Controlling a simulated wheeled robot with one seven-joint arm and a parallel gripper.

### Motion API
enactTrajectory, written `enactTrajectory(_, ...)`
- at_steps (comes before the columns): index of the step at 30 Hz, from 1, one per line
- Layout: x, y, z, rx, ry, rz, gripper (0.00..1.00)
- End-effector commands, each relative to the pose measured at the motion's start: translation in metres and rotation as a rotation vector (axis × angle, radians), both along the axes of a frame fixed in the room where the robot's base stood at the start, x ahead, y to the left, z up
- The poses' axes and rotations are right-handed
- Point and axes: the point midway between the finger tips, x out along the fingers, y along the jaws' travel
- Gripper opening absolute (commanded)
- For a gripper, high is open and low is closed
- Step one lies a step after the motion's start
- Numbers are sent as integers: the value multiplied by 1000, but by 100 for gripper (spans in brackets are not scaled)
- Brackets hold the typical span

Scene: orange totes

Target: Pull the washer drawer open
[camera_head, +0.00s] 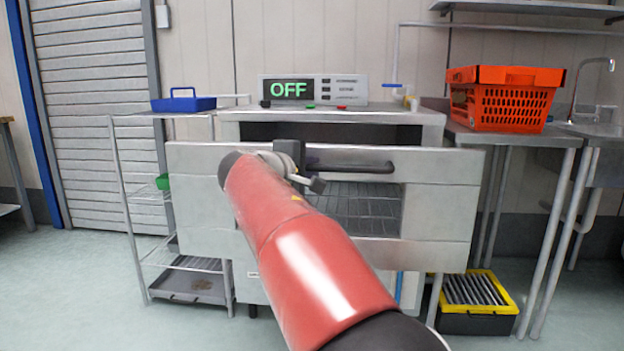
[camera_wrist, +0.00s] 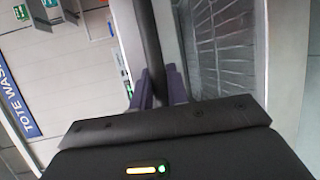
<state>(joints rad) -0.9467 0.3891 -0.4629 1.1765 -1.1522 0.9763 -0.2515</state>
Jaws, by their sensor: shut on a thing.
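The washer drawer (camera_head: 440,190) has a wide, light metal front with a windowed middle, through which a wire rack (camera_head: 355,205) shows. A dark bar handle (camera_head: 365,167) runs across its upper part. My gripper (camera_head: 308,168) is shut on the left part of this handle; my red arm hides some of the front. In the wrist view, the dark handle (camera_wrist: 150,45) runs between the purple-grey fingers (camera_wrist: 160,90). A dark opening (camera_head: 335,132) shows above the front, under the washer top (camera_head: 420,115). How far the drawer stands out is hard to tell.
A control box (camera_head: 340,89) reading OFF stands on the washer. A wire shelf (camera_head: 140,190) with a blue caddy (camera_head: 183,101) is at left. An orange tote (camera_head: 505,100) sits on a side table at right, above a yellow-and-black bin (camera_head: 480,300). Floor at front left is clear.

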Motion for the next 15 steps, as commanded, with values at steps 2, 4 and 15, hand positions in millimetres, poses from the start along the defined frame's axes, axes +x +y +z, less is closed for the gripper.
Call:
enactTrajectory(2, -11, 1, -6, 1, 2, 1, 0)
enactTrajectory(4, -18, 1, -5, 0, 2, 0, 0)
enactTrajectory(15, -27, 1, -1, 0, 3, 0, 0)
